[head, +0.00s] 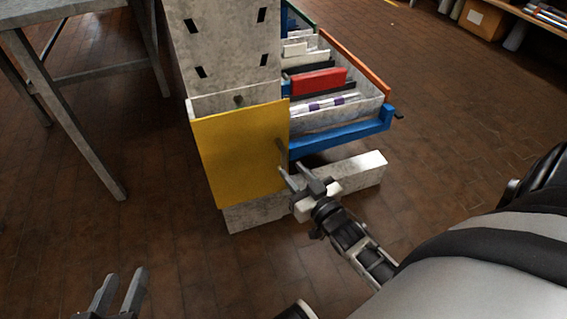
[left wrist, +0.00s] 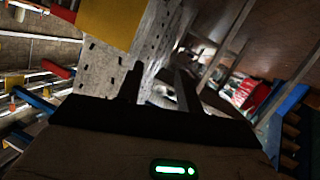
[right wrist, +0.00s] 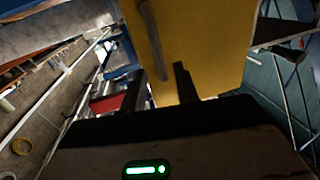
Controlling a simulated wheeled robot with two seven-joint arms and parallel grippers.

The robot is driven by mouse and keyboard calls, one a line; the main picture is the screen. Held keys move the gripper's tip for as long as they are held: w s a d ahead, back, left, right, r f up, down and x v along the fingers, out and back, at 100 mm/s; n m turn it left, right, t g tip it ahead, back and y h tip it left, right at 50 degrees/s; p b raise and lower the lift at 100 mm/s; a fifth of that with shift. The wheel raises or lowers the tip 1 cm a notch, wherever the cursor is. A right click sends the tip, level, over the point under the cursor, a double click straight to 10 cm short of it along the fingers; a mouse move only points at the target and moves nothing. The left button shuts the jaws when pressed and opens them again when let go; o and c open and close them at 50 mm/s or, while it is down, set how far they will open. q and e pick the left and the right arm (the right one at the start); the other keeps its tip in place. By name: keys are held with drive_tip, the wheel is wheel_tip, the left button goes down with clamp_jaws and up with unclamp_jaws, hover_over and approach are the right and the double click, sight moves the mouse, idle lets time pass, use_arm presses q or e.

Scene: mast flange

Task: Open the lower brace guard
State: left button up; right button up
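The lower brace guard appears to be the flat yellow panel (head: 238,150) on the front of the grey mast (head: 222,45). It stands upright, against the mast. My right gripper (head: 294,172) is open, just below and right of the handle. In the right wrist view the handle lies between the two fingers in the picture, and I cannot tell whether they touch it. My left gripper (head: 121,281) is open and empty at the bottom left, away from the panel.
A blue-fronted drawer (head: 340,138) with files and a red box (head: 317,82) sticks out right of the mast. A pale beam foot (head: 362,170) lies low near my right gripper. A grey table (head: 75,75) stands left. The floor (head: 130,240) in front is clear.

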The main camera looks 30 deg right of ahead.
sight(285, 162)
drive_tip(key=w+b, duration=0.1)
drive_tip(key=w, duration=0.3)
drive_tip(key=shift+w, duration=0.25)
use_arm(q)
drive_tip(key=shift+w+d+r+n+h, duration=0.2)
drive_tip(key=shift+d+r+n+h, duration=0.1)
drive_tip(key=shift+r, duration=0.05)
use_arm(e)
drive_tip(key=shift+w+d, duration=0.1)
drive_tip(key=shift+w, duration=0.4)
